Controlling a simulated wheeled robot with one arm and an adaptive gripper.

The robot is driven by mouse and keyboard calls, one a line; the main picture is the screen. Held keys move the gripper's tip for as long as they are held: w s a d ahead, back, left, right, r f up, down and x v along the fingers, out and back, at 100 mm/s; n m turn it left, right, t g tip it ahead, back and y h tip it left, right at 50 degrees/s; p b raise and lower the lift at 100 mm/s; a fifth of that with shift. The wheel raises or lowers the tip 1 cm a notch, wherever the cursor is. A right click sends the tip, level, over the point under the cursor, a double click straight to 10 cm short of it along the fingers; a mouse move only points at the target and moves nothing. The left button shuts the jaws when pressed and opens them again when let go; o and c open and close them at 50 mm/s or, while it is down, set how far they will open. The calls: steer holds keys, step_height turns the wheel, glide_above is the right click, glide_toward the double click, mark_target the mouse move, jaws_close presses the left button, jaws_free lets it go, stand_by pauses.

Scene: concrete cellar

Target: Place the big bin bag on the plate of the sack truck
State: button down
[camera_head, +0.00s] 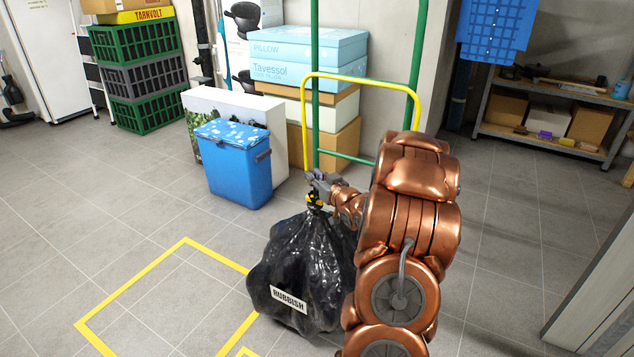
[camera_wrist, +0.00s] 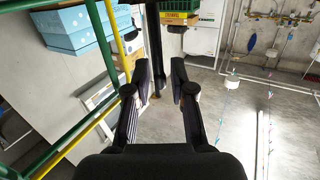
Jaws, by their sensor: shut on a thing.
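The big bin bag (camera_head: 300,262) is black and shiny, with a white RUBBISH label and a yellow tie at its neck. My gripper (camera_head: 318,190) is shut on this neck, above the bag, in the head view. I cannot tell whether the bag's bottom touches the floor. The sack truck (camera_head: 316,60) has green uprights and a yellow loop, and stands behind the bag and my arm. Its plate is not visible. In the wrist view my gripper's fingers (camera_wrist: 161,88) show, with the sack truck's green and yellow tubes (camera_wrist: 122,35) at the left; the bag is not discernible there.
A blue bin (camera_head: 235,175) and stacked boxes (camera_head: 305,55) stand behind the bag. Green and grey crates (camera_head: 140,75) are stacked at the back left. A yellow floor outline (camera_head: 130,283) lies left of the bag on clear tiles. A shelf unit (camera_head: 545,145) stands back right.

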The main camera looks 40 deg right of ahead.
steer(key=w+d+f+b, duration=0.2)
steer(key=f, duration=0.1)
steer(key=shift+w+f+b, duration=0.1)
steer(key=shift+w+b, duration=0.2)
steer(key=shift+b, duration=0.1)
stand_by(0.5)
steer(key=c, duration=1)
jaws_free()
steer(key=shift+a+f, duration=0.1)
steer(key=shift+f, duration=0.05)
steer(key=f+p+v, duration=0.1)
steer(key=p+v, duration=0.2)
steer(key=v, duration=0.9)
steer(key=shift+r, duration=0.4)
